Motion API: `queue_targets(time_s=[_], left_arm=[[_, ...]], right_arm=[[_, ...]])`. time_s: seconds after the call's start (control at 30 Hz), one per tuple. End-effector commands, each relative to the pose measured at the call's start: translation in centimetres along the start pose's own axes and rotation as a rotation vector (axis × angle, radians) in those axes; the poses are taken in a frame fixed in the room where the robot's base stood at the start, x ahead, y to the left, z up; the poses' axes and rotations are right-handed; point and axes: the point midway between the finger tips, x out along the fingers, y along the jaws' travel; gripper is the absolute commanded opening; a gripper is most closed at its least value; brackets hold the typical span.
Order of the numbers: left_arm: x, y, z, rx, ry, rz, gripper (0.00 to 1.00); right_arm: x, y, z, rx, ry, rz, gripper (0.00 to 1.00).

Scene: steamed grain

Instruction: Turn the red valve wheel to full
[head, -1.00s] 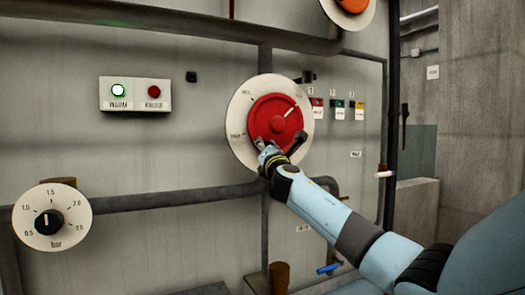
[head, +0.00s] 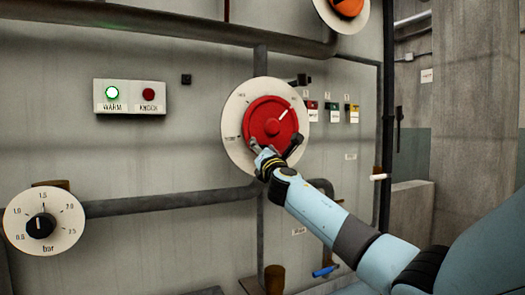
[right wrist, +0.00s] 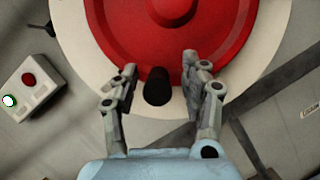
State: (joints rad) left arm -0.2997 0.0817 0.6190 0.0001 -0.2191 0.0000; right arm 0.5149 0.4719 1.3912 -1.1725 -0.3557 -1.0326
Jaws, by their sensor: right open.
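The red valve wheel (head: 262,112) sits on a round white plate (head: 233,105) on the grey panel, with its white mark pointing to the upper right. It fills the top of the right wrist view (right wrist: 170,45). A dark handle knob (right wrist: 157,88) stands out at the wheel's lower edge there. My right gripper (right wrist: 158,72) is open, one finger on each side of the knob, with visible gaps. In the head view my right gripper (head: 272,155) is at the wheel's lower edge. My left gripper is not in view.
A box (head: 129,96) carries a lit green WARM lamp and a dark red KNOCK lamp. A bar gauge (head: 60,233) is at lower left. Pipes (head: 160,203) cross the panel. An orange wheel (head: 347,6) is at the top, and coloured tags (head: 334,112) hang right of the red wheel.

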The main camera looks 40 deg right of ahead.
Motion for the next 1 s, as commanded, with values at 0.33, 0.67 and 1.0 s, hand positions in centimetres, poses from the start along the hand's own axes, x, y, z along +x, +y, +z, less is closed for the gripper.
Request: queue_targets(time_s=[0.33,0.67,1.0], left_arm=[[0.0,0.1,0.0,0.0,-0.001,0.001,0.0],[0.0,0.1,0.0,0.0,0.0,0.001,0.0],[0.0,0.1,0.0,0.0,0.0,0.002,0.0]], right_arm=[[-5.2,-0.1,-0.2,-0.002,0.004,0.001,0.46],[-11.2,-0.1,0.0,-0.001,0.001,-0.001,0.46],[-12.0,-0.1,0.0,-0.001,-0.001,-0.001,0.46]])
